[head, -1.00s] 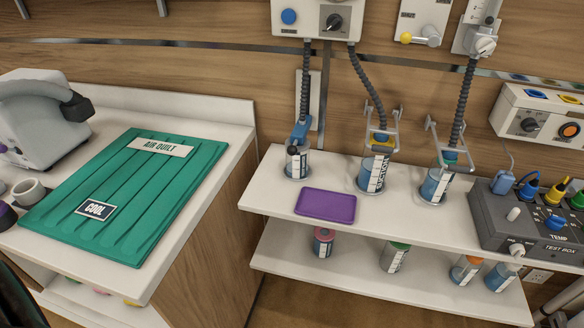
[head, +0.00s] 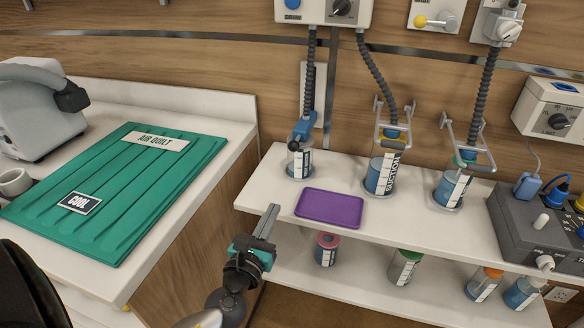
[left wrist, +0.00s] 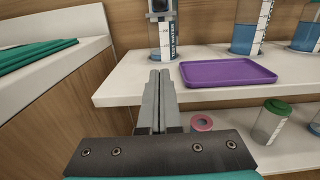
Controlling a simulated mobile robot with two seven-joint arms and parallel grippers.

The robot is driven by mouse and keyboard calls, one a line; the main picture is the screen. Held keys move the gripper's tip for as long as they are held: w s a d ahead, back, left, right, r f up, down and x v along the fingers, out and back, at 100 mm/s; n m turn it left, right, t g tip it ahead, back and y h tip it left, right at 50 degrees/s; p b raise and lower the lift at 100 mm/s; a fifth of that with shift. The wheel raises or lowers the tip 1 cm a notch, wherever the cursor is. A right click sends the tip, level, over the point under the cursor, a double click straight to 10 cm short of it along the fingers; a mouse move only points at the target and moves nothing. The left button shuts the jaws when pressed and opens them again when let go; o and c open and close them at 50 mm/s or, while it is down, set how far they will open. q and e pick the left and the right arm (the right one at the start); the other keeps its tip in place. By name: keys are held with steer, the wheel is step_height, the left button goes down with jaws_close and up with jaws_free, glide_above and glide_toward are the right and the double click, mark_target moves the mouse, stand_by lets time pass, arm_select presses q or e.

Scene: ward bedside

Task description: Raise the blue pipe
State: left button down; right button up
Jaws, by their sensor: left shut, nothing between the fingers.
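A dark ribbed pipe with a blue end piece (head: 303,130) hangs from the wall unit. Its blue end meets the top of the leftmost clear canister (head: 299,163) on the upper shelf. In the left wrist view this canister (left wrist: 161,40) stands beyond the fingertips, its top cut off by the frame. My left gripper (head: 269,221) is shut and empty, in front of the upper shelf's front edge, short of the canister and apart from the pipe. Its closed fingers (left wrist: 158,92) point toward the canister in the left wrist view. My right gripper is not in view.
A purple tray (head: 331,207) lies on the upper shelf (head: 400,215), right of the canister. Two suction canisters with brackets stand further right, then a grey test box (head: 530,225). A green quilt (head: 115,185) covers the left counter. Several jars stand on the lower shelf.

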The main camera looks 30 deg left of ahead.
arm_select(q)
steer(key=shift+d+r+m+t, duration=0.1)
steer(key=shift+r+m+t, duration=0.2)
steer(key=shift+r, duration=0.4)
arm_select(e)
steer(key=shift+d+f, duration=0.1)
arm_select(q)
steer(key=shift+w, duration=0.15)
steer(key=x, duration=1)
steer(key=shift+w+r+p, duration=0.1)
steer(key=shift+r+p, duration=0.1)
steer(key=shift+p, duration=0.1)
step_height(320, 180, up, 3)
steer(key=shift+w+r+p, duration=0.1)
steer(key=shift+w+p, duration=0.1)
steer(key=shift+p, duration=1.05)
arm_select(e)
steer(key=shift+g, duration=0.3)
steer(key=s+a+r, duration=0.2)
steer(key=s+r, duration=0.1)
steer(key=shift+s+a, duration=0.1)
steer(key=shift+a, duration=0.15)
